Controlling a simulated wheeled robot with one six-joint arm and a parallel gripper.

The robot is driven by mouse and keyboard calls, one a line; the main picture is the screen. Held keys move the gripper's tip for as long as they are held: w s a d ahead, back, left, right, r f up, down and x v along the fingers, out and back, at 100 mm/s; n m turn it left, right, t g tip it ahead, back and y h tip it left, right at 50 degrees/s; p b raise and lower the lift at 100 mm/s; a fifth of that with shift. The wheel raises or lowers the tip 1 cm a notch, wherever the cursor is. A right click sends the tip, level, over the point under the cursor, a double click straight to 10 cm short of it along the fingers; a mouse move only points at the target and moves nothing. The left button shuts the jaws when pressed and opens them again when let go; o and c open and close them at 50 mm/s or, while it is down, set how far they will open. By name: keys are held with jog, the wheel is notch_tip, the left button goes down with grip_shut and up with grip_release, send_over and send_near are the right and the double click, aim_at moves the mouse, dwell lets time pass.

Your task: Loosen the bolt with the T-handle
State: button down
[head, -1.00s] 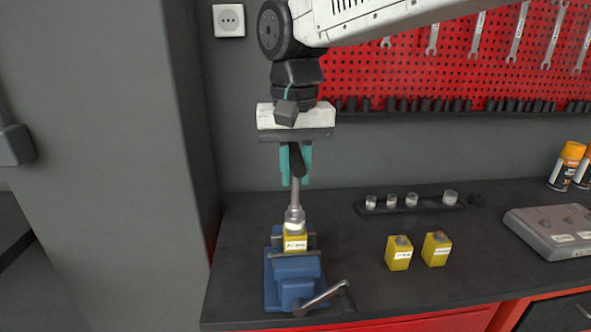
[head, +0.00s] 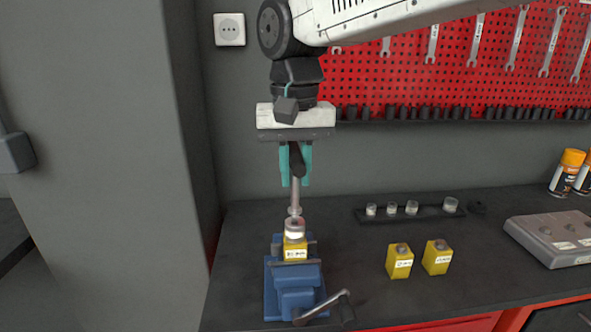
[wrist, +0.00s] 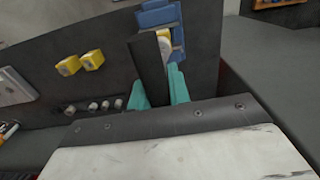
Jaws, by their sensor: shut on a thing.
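My gripper (head: 296,180) has teal fingers pointing down, shut on the dark handle (head: 297,160) of the T-handle. Its metal shaft (head: 295,196) hangs upright below the fingers. A wide silvery socket (head: 294,229) sits over the top of a yellow block (head: 295,250), hiding the bolt. The shaft's narrow lower end is just above the socket; I cannot tell whether they are joined. A blue vise (head: 293,276) holds the block. In the wrist view, the dark handle (wrist: 148,68) stands between the fingers, partly covering the yellow block (wrist: 164,43).
Two yellow blocks (head: 399,262) (head: 437,257) stand right of the vise. Several sockets stand on a dark rail (head: 430,212) behind them. A grey tray (head: 552,239) and spray cans (head: 566,172) are at the right. The vise's crank (head: 327,304) sticks out in front.

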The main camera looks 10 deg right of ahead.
aim_at(297, 150)
jog(key=shift+r, duration=2.2)
jog(key=shift+d, duration=0.1)
